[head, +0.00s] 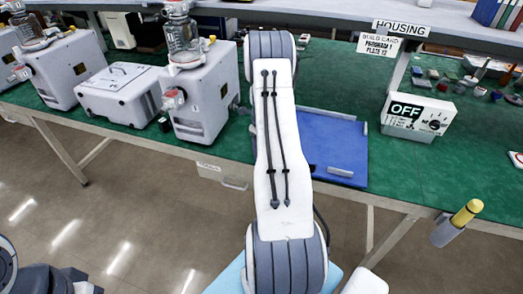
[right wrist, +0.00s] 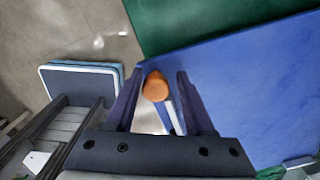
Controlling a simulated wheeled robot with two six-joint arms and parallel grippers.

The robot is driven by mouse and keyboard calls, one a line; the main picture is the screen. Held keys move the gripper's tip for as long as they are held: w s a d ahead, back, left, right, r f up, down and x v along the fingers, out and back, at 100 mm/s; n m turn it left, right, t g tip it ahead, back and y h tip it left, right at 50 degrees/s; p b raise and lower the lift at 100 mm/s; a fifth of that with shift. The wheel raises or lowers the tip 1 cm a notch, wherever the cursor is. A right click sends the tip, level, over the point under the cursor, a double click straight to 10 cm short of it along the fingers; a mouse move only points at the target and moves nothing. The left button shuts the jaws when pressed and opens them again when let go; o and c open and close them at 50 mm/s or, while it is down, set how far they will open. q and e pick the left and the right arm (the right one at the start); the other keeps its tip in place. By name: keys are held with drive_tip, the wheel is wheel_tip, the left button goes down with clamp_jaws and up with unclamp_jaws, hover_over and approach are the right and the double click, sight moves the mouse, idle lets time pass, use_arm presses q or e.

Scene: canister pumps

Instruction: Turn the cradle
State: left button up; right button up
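A flat blue panel, which may be the cradle (head: 338,145), lies on the green bench top in the head view, with grey strips along its back and front edges. A large blue surface (right wrist: 255,90) fills the right side of the right wrist view. My right gripper (right wrist: 161,75) is open there, one finger on each side of an orange rounded knob (right wrist: 155,86) on a pale, blue-edged stem. I cannot tell whether either finger touches it. In the head view my arm hides the panel's left part and the knob. My left gripper is not in view.
White canister pumps (head: 200,100) and a white case (head: 118,92) stand at the left of the bench. A box reading OFF (head: 417,117) stands right of the panel. A yellow-topped cylinder (head: 466,213) sits at the front edge. Small parts lie at the back right.

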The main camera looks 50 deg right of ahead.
drive_tip(key=shift+s+a+f, duration=0.1)
wheel_tip(320, 180, up, 11)
drive_tip(key=b, duration=0.1)
drive_tip(key=shift+f, duration=0.2)
idle(0.4)
idle(0.4)
